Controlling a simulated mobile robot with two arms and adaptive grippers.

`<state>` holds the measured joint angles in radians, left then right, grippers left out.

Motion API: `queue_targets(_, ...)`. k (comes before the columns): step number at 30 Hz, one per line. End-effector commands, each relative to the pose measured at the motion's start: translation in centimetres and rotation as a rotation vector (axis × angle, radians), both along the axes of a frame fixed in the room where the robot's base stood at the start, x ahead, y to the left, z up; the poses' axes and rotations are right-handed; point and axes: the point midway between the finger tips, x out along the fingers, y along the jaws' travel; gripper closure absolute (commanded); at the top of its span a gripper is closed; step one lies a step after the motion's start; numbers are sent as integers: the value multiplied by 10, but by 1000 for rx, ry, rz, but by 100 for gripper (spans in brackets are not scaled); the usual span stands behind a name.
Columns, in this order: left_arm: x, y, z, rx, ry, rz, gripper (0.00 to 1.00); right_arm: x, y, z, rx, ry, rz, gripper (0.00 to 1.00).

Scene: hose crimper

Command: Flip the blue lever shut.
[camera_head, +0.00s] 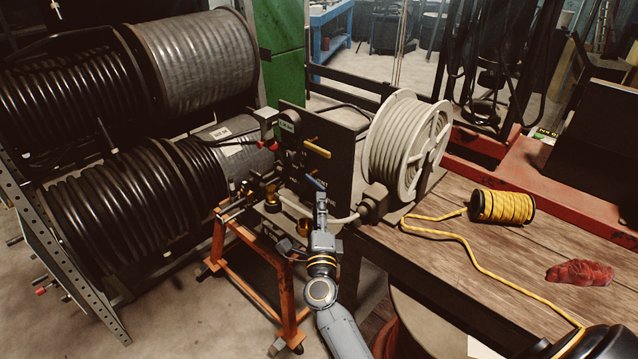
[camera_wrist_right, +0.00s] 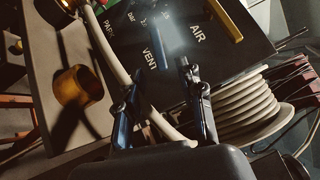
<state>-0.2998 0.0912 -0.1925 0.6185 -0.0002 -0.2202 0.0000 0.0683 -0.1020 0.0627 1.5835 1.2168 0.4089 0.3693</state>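The blue lever (camera_head: 316,184) sits on the dark upright valve panel (camera_head: 335,165), just above the fingertips of my right gripper (camera_head: 321,203). In the right wrist view the blue lever (camera_wrist_right: 155,62) stands out from the panel near the VENT label. There my right gripper (camera_wrist_right: 158,80) has its two fingers apart, with the lever ahead of and between the tips. I cannot tell whether a finger touches it. A yellow lever (camera_head: 317,148) is higher on the panel, and it also shows near the AIR label in the wrist view (camera_wrist_right: 222,18). My left gripper is not in view.
A pale hose (camera_wrist_right: 115,50) crosses beside the fingers, near a brass cup (camera_wrist_right: 78,87). A white hose reel (camera_head: 402,145) stands right of the panel. The wooden bench (camera_head: 480,245) holds a yellow rope spool (camera_head: 502,207) and a red cloth (camera_head: 580,272). Black hose coils fill the left.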

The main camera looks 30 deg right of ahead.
Motion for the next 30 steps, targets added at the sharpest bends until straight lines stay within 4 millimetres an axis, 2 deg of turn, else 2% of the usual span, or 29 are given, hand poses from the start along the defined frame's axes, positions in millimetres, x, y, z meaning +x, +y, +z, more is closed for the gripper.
queue_targets(3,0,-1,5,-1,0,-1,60,24,-12,7,-3,-1,0,62)
queue_targets(10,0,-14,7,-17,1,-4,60,55,-27,11,-2,0,0,62)
queue_targets(15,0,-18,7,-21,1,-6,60,64,-32,11,-2,2,1,62)
queue_targets(23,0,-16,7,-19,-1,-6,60,66,-33,12,-2,2,1,62)
queue_targets(24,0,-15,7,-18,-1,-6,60,66,-33,12,-2,2,1,64)
queue_targets(29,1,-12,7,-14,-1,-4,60,66,-32,12,-2,2,1,97)
queue_targets(30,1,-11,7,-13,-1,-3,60,65,-32,11,-2,2,1,100)
